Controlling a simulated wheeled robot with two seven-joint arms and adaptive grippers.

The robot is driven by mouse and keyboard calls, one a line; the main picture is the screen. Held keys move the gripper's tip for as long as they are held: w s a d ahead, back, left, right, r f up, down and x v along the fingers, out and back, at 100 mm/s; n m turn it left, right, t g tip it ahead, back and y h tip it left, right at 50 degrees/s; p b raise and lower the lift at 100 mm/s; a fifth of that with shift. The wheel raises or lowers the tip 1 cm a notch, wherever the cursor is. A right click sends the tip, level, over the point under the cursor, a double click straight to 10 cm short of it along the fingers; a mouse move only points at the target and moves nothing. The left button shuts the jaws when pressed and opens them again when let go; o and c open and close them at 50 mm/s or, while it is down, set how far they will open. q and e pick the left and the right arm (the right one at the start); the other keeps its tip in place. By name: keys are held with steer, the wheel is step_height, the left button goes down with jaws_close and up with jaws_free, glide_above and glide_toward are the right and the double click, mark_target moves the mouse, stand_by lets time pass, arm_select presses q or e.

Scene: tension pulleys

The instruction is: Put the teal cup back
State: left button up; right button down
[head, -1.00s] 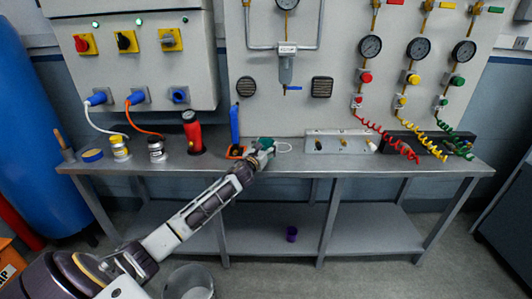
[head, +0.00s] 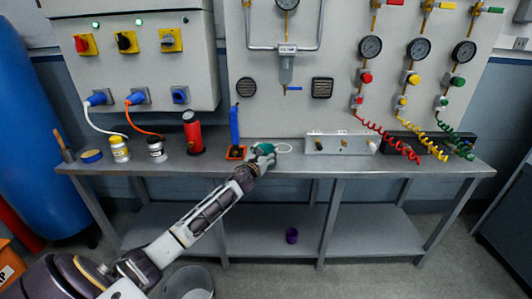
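My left arm reaches in from the lower left, and its gripper (head: 262,156) is at the bench top near the middle. A teal cup (head: 264,149) is at the fingertips, partly hidden by the gripper. The fingers are too small and covered to tell whether they are shut on it. The cup is beside a blue upright tool on an orange-edged base (head: 236,152). A white ring or loop (head: 284,148) lies just right of the cup. My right gripper is not in view.
The metal bench (head: 330,172) also holds a red cylinder (head: 192,133), two small jars (head: 157,149) and a white fitting block (head: 340,144). A purple cup (head: 292,236) stands on the lower shelf. Coiled hoses (head: 390,138) hang at the right. A grey bin (head: 190,283) is on the floor.

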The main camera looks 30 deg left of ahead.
mark_target(263, 155)
arm_select(q)
steer(key=shift+o, duration=0.9)
steer(key=shift+r, duration=0.1)
steer(key=shift+s+d, duration=0.1)
steer(key=shift+s, duration=0.45)
steer(key=shift+s+d+p, duration=0.15)
steer(key=shift+s, duration=0.6)
steer(key=shift+s+d+p, duration=0.1)
steer(key=shift+s+p, duration=0.05)
steer(key=shift+s, duration=0.6)
steer(key=shift+s+d, duration=0.2)
steer(key=shift+s, duration=1)
steer(key=shift+s+d, duration=0.15)
steer(key=shift+s, duration=1)
steer(key=shift+s+d+r+p, duration=0.1)
steer(key=shift+s+d+p, duration=0.05)
steer(key=shift+s, duration=0.65)
steer(key=shift+s+d+p, duration=0.1)
steer(key=shift+s+p, duration=0.05)
steer(key=shift+s, duration=0.6)
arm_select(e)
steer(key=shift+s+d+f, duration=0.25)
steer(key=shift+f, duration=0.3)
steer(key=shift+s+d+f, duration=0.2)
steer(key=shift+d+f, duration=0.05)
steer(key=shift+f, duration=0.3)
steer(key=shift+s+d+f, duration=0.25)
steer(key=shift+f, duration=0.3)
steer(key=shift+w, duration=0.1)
